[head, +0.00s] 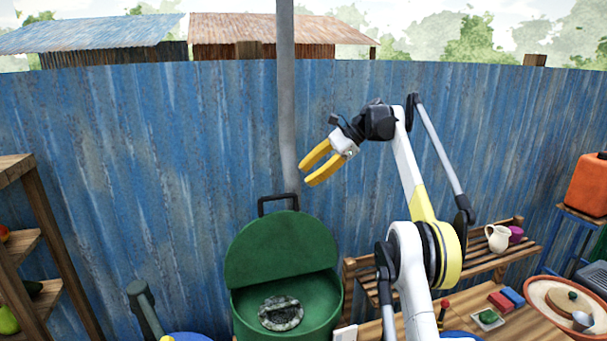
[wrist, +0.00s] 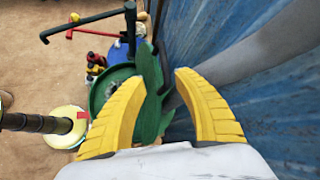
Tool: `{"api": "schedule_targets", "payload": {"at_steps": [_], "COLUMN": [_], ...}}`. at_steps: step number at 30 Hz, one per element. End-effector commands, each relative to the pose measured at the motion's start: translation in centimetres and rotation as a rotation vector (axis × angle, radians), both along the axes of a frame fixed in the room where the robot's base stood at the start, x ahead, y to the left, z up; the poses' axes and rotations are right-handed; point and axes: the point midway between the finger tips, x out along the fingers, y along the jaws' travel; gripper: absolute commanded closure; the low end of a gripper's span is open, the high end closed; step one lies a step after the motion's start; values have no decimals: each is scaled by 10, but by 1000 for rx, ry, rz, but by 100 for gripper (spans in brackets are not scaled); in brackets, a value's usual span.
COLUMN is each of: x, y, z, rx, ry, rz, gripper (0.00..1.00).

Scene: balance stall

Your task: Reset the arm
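My gripper (head: 311,171) is raised in front of the blue corrugated wall, above and a little right of the green bin. Its two yellow fingers are spread apart. In the wrist view the gripper (wrist: 165,82) shows its fingers open with nothing between them. The white, yellow and black arm is bent, with its upper link rising and the wrist pointing down to the left. Nothing is seen touching the fingers.
A green round bin (head: 251,308) with its lid raised stands below, holding a grey ring-like object (head: 281,314). A grey pole (head: 286,90) rises close behind my gripper. A wooden bench (head: 465,262) with a white jug (head: 497,238) stands right. Wooden shelves (head: 32,190) stand left.

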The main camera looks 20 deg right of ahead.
Motion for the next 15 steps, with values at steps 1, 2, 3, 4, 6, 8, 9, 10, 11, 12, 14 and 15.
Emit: {"api": "schedule_targets", "payload": {"at_steps": [1, 2, 3, 4, 6, 8, 9, 10, 11, 12, 14, 15], "x": [0, 0, 0, 0, -1, -3, -6, -8, -12, -18, -30, -40], "y": [0, 0, 0, 1, 3, 7, 11, 14, 18, 23, 32, 38], "z": [0, 0, 0, 0, -2, -4, -7, -10, -12, -17, -25, -31], "rx": [0, 0, 0, -1, -14, -37, -60, -82, -105, -142, -201, -242], "ry": [0, 0, -1, -1, -11, -30, -47, -62, -83, -109, -154, -186], "rz": [0, 0, 1, 1, 8, 21, 35, 47, 61, 84, 121, 148], "gripper": [63, 63, 63, 63, 63, 63, 63, 63, 63, 63, 63, 63]}}
